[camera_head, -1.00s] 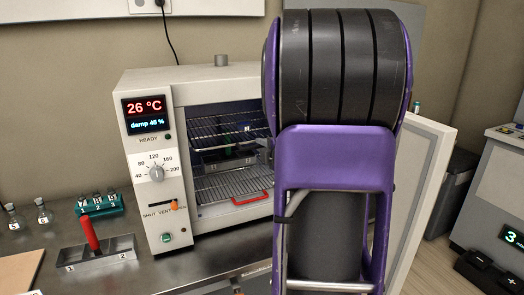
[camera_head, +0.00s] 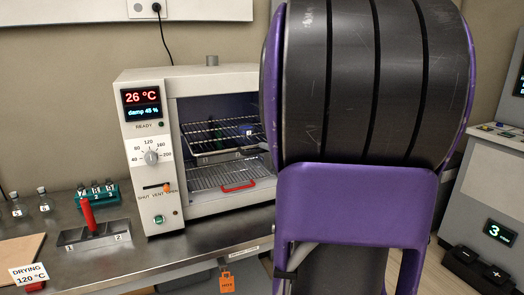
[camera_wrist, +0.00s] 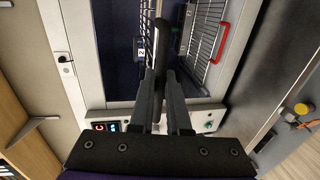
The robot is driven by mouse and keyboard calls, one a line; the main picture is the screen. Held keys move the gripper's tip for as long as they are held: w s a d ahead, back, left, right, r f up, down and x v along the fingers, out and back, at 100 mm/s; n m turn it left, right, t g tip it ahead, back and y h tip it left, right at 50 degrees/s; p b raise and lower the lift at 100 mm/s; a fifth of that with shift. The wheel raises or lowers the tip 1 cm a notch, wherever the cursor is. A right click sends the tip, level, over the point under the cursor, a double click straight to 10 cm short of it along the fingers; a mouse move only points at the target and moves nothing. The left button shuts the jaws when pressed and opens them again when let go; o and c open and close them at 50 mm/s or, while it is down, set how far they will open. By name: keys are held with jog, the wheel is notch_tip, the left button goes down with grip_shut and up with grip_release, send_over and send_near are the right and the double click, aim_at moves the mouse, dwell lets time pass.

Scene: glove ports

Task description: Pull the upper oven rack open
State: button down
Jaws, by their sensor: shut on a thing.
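The white oven (camera_head: 150,215) stands open at the back of the bench. Its upper wire rack (camera_head: 205,137) sits inside the chamber, above the lower rack (camera_head: 222,175) with its red handle (camera_head: 238,186). In the wrist view my gripper (camera_wrist: 160,72) is shut on a dark bar at the upper rack's front, which looks like its handle. The upper rack (camera_wrist: 131,12) shows left of the fingers and the lower rack's red handle (camera_wrist: 221,42) to their right. In the head view my arm hides the gripper and the chamber's right part.
A metal holder with a red grip (camera_head: 88,215) stands on the bench left of the oven. A green vial rack (camera_head: 100,193) and small flasks (camera_head: 43,200) are behind it. A grey console (camera_head: 485,190) stands at the right.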

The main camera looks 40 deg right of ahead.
jog(key=shift+s+a, duration=0.15)
jog(key=shift+s, duration=0.4)
jog(key=c, duration=0.9)
grip_release()
jog(key=shift+s, duration=0.1)
